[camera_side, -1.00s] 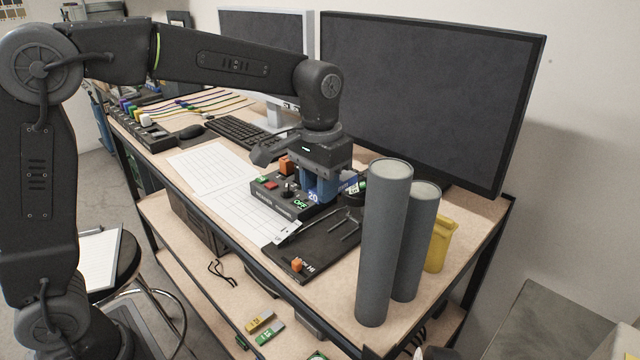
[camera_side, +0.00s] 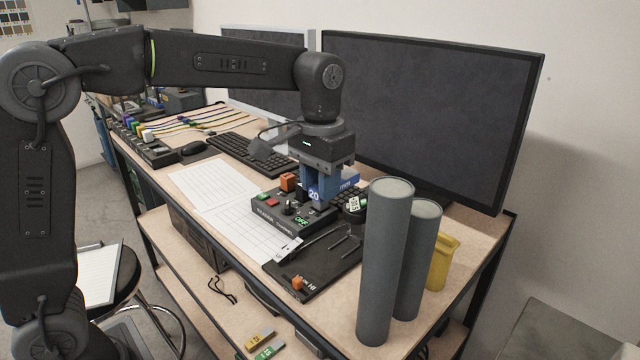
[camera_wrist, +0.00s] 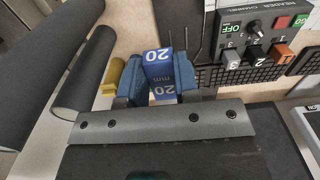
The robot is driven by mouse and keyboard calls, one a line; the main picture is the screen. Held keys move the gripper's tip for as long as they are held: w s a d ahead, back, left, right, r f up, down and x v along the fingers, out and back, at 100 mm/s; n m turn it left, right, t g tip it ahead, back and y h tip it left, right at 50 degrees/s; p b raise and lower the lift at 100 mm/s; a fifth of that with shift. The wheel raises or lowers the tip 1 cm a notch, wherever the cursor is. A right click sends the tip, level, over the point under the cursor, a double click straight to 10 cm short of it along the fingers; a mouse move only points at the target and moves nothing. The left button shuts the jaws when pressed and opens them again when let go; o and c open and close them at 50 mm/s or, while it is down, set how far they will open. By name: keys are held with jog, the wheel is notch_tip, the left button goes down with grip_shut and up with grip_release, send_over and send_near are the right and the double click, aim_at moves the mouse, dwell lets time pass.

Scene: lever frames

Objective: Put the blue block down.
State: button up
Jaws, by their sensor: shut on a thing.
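The blue block (camera_side: 314,194) has white "20" and "mm" markings. My gripper (camera_side: 322,192) is shut on it in the side view, above the desk at the right end of the black reader box (camera_side: 268,222). In the wrist view the block (camera_wrist: 159,70) sits between the two blue fingers of my gripper (camera_wrist: 160,92), with its "20 mm" faces showing. Its underside is hidden, and I cannot tell how far it is above the surface below.
A large monitor (camera_side: 430,110) stands behind. White sheets (camera_side: 208,185) lie left.

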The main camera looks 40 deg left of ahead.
jog(key=s+a+f, duration=0.3)
jog(key=s+a, duration=0.1)
jog(key=a, duration=0.4)
jog(key=s+a+f, duration=0.3)
jog(key=s+a, duration=0.1)
jog(key=a, duration=0.4)
jog(key=s+a+f, duration=0.3)
jog(key=s+a, duration=0.1)
jog(key=a, duration=0.4)
send_over(256, 257)
notch_tip(256, 257, down, 7)
jog(key=shift+r, duration=0.1)
jog(key=shift+f, duration=2.1)
jog(key=shift+f, duration=0.15)
jog(key=o, duration=1)
